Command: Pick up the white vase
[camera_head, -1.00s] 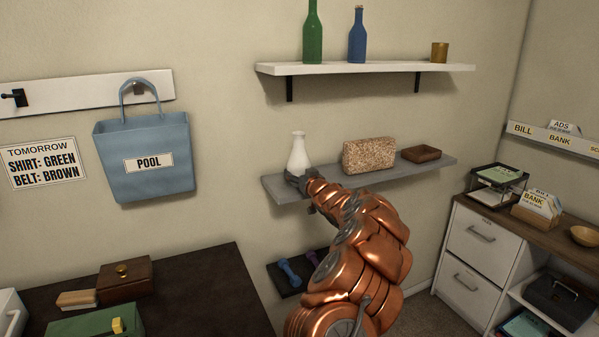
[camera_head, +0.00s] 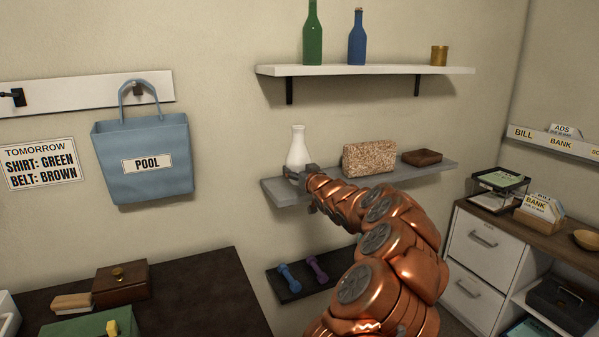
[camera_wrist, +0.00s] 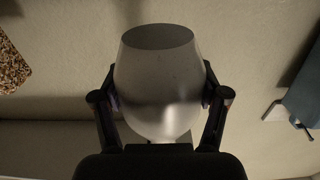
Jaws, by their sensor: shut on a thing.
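The white vase (camera_head: 298,148) is upright at the left end of the grey middle shelf (camera_head: 283,195). My gripper (camera_head: 299,173) reaches in from the lower right and is shut around its lower body. In the wrist view the pale vase (camera_wrist: 157,75) fills the space between my gripper's two fingers (camera_wrist: 160,98), one pressed on each side. The vase looks slightly above the shelf, but its base is hidden by the gripper.
A speckled block (camera_head: 369,158) and a brown tray (camera_head: 422,157) share the shelf to the right. Above is a white shelf (camera_head: 390,69) with green and blue bottles. Dumbbells (camera_head: 290,277) lie on a dark shelf below. A blue bag (camera_head: 150,185) hangs to the left.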

